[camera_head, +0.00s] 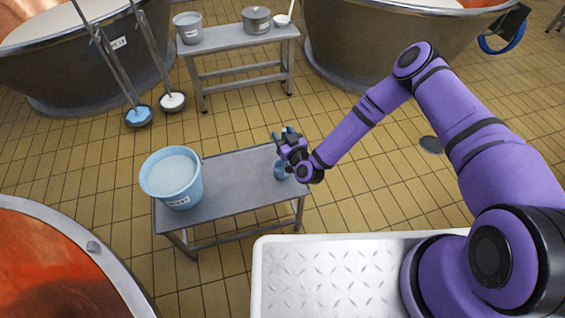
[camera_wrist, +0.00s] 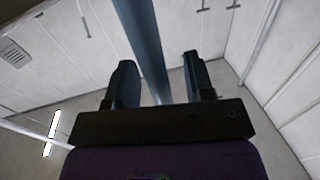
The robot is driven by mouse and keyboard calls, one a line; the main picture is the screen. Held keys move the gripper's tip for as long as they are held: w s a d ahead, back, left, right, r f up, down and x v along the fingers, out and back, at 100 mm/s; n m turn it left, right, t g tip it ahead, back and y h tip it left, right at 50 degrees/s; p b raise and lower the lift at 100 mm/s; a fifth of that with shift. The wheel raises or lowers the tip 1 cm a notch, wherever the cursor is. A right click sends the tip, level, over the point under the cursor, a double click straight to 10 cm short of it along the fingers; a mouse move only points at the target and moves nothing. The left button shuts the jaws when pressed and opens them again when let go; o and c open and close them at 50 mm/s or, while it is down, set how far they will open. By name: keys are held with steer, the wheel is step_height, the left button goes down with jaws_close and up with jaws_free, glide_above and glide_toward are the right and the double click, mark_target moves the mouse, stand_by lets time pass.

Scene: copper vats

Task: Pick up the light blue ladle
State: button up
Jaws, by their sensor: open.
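The light blue ladle shows its bowl (camera_head: 280,170) at the right end of the steel table, just below my gripper (camera_head: 284,133). Most of its handle is hidden by my gripper in the head view. In the wrist view, a blue shaft (camera_wrist: 143,40), which looks like the ladle's handle, runs between the two fingers of my gripper (camera_wrist: 161,75). The fingers are apart, with a gap visible on each side of the shaft. I cannot tell whether either finger touches it.
A light blue bucket (camera_head: 173,178) of pale liquid stands at the left end of the steel table (camera_head: 235,185). A back bench (camera_head: 235,39) holds a pail and a lidded pot. Long-handled tools (camera_head: 138,116) lean on a vat (camera_head: 60,75). The table's middle is clear.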

steer(key=shift+w+a, duration=0.25)
steer(key=shift+w, duration=0.2)
jaws_close()
